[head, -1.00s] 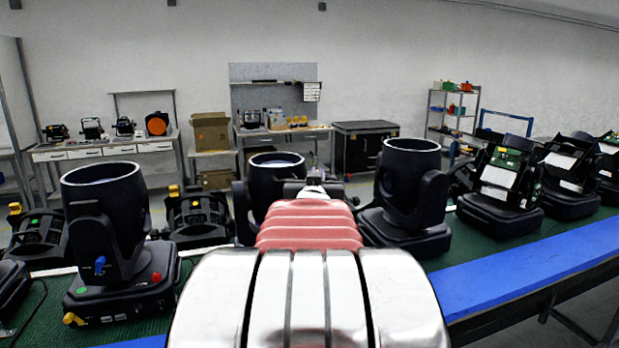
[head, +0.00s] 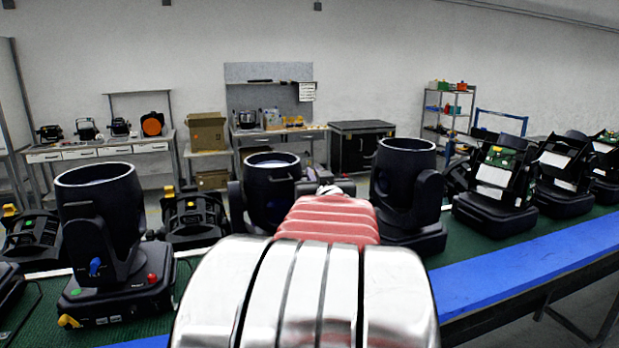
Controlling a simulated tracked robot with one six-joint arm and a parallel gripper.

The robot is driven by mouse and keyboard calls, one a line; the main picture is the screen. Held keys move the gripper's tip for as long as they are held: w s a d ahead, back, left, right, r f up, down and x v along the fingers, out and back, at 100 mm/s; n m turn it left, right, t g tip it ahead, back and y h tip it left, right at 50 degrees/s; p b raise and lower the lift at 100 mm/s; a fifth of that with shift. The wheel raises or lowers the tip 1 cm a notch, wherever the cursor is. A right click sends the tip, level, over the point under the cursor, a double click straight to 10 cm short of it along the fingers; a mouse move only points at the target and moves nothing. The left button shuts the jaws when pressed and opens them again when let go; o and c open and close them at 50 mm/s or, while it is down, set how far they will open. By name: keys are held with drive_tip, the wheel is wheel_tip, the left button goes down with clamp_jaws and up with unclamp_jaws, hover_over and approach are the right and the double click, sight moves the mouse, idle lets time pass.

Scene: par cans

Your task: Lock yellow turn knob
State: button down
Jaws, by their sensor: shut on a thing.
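My gripper (head: 330,189) shows only as a small silver and dark piece beyond my red and chrome arm. It is beside the right side of the middle black par can (head: 271,190). My arm hides its fingertips, the thing it is shut on, and the lower front of that can. A yellow turn knob (head: 68,321) shows on the base of the left par can (head: 98,215), at its front left corner. That can also has a blue knob (head: 95,267) on its upright and a red knob (head: 152,278) on its base. The gripper is far from these knobs.
Another par can (head: 405,190) stands close right of my arm. Smaller black fixtures stand behind and left. Open fixtures with green boards (head: 498,165) line the green mat at right. A blue edge strip (head: 520,270) runs along the front right.

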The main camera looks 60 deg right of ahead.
drive_tip(key=shift+s+d+r+n+t+y, duration=0.1)
drive_tip(key=shift+n+t+y, duration=0.45)
drive_tip(key=shift+t+y, duration=0.1)
drive_tip(key=shift+s+d+n+t+y, duration=0.1)
drive_tip(key=shift+n+t+y, duration=0.45)
drive_tip(key=shift+t, duration=0.1)
drive_tip(key=shift+s+d+n+t+y, duration=0.2)
drive_tip(key=shift+n+t+y, duration=0.55)
drive_tip(key=shift+n+y, duration=1.35)
drive_tip(key=shift+w+d+n+t+y, duration=0.1)
drive_tip(key=shift+d+n+t+y, duration=0.2)
drive_tip(key=shift+n+t+y, duration=1.65)
drive_tip(key=shift+s+d+n+g+y, duration=0.1)
drive_tip(key=shift+d+n+g+y, duration=0.6)
drive_tip(key=shift+y, duration=2.65)
drive_tip(key=shift+a+n+y, duration=0.4)
drive_tip(key=shift+a+n, duration=0.05)
drive_tip(key=shift+n, duration=0.2)
drive_tip(key=c, duration=2.3)
unclamp_jaws()
drive_tip(key=shift+w, duration=0.1)
drive_tip(key=shift+o, duration=0.6)
